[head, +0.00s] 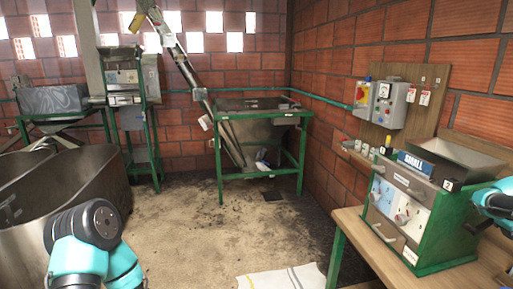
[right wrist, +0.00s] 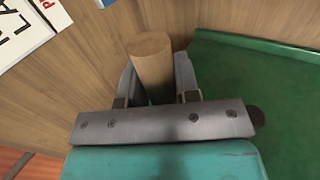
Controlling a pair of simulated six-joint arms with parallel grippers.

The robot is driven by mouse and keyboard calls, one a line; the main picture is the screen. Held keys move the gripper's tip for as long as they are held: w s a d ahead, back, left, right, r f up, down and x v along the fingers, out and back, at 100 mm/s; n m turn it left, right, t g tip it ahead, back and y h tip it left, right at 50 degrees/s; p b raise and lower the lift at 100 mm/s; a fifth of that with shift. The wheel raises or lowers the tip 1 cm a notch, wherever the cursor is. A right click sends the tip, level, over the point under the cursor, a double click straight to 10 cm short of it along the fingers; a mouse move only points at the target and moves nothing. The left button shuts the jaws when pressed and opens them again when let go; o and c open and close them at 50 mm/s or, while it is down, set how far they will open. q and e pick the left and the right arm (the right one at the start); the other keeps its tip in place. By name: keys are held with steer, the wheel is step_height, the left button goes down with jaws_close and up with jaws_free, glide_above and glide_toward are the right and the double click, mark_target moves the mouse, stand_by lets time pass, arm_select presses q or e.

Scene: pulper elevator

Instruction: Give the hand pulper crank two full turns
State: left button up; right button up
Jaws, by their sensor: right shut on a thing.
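The hand pulper (head: 440,238) is a green box on the wooden bench at the right of the head view, with a grey metal hopper (head: 450,158) on top. Its crank side is at the right, mostly hidden by my right arm at the picture edge. In the right wrist view my right gripper (right wrist: 155,85) is shut on a round wooden crank handle (right wrist: 151,62), one finger on each side. The pulper's green body (right wrist: 255,85) lies just right of it there. My left arm shows at the lower left of the head view; its gripper is not visible.
The wooden bench (head: 350,232) stands at the front right. A control box (head: 392,104) hangs on the brick wall behind it. A metal tank (head: 75,190) stands at left, a green-framed bin (head: 262,115) at the back. A white cloth (head: 282,279) lies on the open floor.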

steer(key=shift+r, duration=0.1)
steer(key=v, duration=0.3)
steer(key=shift+a+r, duration=0.2)
steer(key=shift+a, duration=0.1)
stand_by(0.4)
steer(key=shift+s+a+r, duration=0.2)
steer(key=shift+a+r, duration=0.25)
steer(key=shift+a, duration=0.35)
steer(key=shift+s+a+r, duration=0.15)
steer(key=shift+a+r, duration=0.3)
steer(key=shift+a, duration=0.35)
steer(key=shift+a, duration=0.1)
